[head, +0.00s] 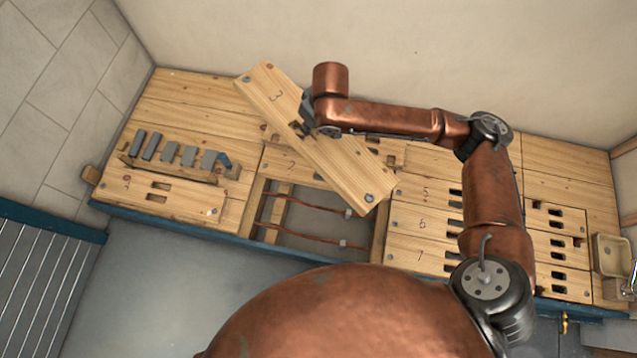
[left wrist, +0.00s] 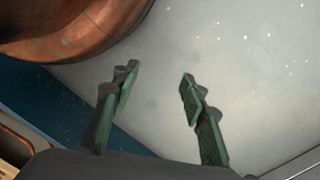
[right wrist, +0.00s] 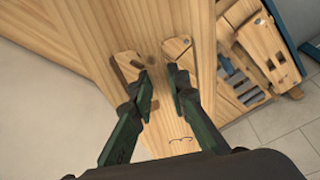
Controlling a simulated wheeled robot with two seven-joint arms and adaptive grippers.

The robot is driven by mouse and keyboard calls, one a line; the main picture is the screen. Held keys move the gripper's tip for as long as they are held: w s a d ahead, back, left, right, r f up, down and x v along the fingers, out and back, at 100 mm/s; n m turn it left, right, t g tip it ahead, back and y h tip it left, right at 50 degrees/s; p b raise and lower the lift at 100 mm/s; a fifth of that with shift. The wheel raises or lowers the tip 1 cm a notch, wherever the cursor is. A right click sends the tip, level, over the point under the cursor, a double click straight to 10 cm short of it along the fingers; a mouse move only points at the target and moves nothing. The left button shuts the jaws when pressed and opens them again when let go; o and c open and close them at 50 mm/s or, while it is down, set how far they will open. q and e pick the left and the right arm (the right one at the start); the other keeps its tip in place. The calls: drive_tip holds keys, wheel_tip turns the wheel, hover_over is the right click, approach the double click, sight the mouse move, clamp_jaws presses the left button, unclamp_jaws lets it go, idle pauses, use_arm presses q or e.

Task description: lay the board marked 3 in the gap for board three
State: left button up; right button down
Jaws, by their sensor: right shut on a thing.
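The board marked 3 (head: 340,168) is a long pale plank with a bolt near each end. It hangs diagonally above the floor, its lower right end over the right side of an open gap (head: 312,222). Two copper pipes run across this gap below the board marked 2 (head: 285,164). My right gripper (head: 306,122) is shut on the board at its hand slots, which also show in the right wrist view (right wrist: 160,85). Part of the floor behind the board is hidden. My left gripper (left wrist: 158,80) is open and empty, seen only in the left wrist view.
A rack of grey blocks (head: 180,158) stands on the boards at left. Boards marked 5, 6 and 7 (head: 422,223) lie right of the gap. A small wooden tray (head: 610,255) is at far right. A pale wall (head: 400,50) rises close behind the held board.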

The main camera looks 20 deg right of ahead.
use_arm(q)
drive_tip(key=shift+w+d+r+b, duration=1.25)
drive_tip(key=shift+r+b, duration=0.7)
drive_tip(key=shift+r, duration=1.25)
drive_tip(key=w+d+f+t+b, duration=0.1)
drive_tip(key=w+f, duration=0.1)
drive_tip(key=w+d+f+t+h+b, duration=0.1)
drive_tip(key=shift+w+d+f+t+h, duration=0.3)
drive_tip(key=shift+w+d+f, duration=0.05)
drive_tip(key=shift+d+f, duration=0.05)
use_arm(e)
drive_tip(key=s+f+n, duration=0.2)
drive_tip(key=f, duration=1.2)
drive_tip(key=s+f+n+y, duration=0.1)
drive_tip(key=s+f+n, duration=0.1)
drive_tip(key=f, duration=1.2)
drive_tip(key=s+f+n+g, duration=0.1)
drive_tip(key=s+f+n, duration=0.2)
drive_tip(key=f, duration=1.2)
drive_tip(key=shift+s+a+y, duration=0.15)
drive_tip(key=shift+s+y, duration=0.15)
drive_tip(key=shift+s, duration=0.2)
use_arm(q)
drive_tip(key=shift+w+r+p, duration=0.1)
drive_tip(key=shift+r+p, duration=0.2)
drive_tip(key=shift+p, duration=0.05)
use_arm(e)
drive_tip(key=shift+s, duration=0.1)
